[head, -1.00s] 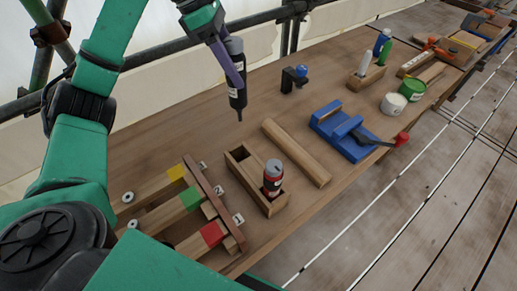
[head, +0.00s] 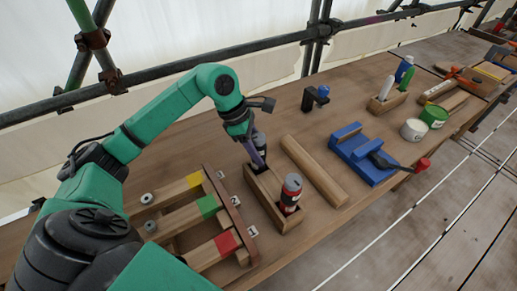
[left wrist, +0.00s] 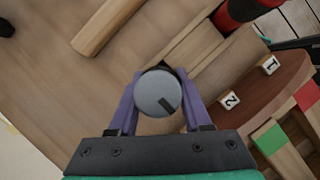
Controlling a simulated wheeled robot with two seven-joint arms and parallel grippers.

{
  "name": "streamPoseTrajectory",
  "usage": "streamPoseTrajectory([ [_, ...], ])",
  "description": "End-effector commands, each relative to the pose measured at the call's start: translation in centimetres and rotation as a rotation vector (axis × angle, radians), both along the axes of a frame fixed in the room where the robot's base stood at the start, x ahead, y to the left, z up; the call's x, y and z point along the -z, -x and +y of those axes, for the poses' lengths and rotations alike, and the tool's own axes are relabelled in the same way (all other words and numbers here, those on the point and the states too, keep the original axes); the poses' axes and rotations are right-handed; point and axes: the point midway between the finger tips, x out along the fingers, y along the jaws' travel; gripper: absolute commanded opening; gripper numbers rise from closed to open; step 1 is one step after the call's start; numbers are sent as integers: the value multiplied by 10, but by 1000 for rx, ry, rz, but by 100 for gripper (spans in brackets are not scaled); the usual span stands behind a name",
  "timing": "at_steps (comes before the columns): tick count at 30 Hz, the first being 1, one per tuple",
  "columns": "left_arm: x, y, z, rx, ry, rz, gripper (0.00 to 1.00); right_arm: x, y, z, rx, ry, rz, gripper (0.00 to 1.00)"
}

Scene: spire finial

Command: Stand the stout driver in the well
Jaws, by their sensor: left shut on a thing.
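A thick black driver (head: 260,143) with a pale label is held by my left gripper (head: 255,153), whose purple fingers are shut on it. It looks upright, at the far end of the wooden box (head: 268,202). In the left wrist view its round grey end (left wrist: 157,93) faces the camera between the fingers (left wrist: 158,108). Its lower part is hidden, so I cannot tell how deep its tip is in the box. A red and black driver-like thing (head: 290,192) stands in the near end of the box. My right gripper is not in view.
A wooden rack (head: 230,215) with yellow, green and red-marked bars and number tags stands left of the box. A wooden bar (head: 313,170) lies to its right, then a blue vise-like fixture (head: 360,155). A small black stand (head: 316,97) is farther back.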

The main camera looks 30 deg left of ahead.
Motion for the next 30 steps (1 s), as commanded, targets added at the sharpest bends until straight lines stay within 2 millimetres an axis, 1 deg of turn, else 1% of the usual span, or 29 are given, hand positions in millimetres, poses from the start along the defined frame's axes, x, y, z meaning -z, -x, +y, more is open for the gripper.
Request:
streamPoseTrajectory([
  [4,3,0,0,0,1,0,0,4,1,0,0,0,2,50],
  [5,4,0,0,0,-1,1,52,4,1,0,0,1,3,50],
  [6,3,0,0,-1,0,2,68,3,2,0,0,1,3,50],
  [7,2,0,0,-1,0,2,78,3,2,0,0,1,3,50],
  [15,2,0,0,-1,0,2,78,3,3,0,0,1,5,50],
  [18,-3,0,0,-1,0,1,78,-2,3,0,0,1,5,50],
  [20,-6,0,3,-2,-1,-1,78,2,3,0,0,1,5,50],
  [23,-21,2,9,-2,-2,-3,78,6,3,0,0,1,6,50],
  [30,-77,10,30,-2,-1,-3,78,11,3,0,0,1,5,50],
])
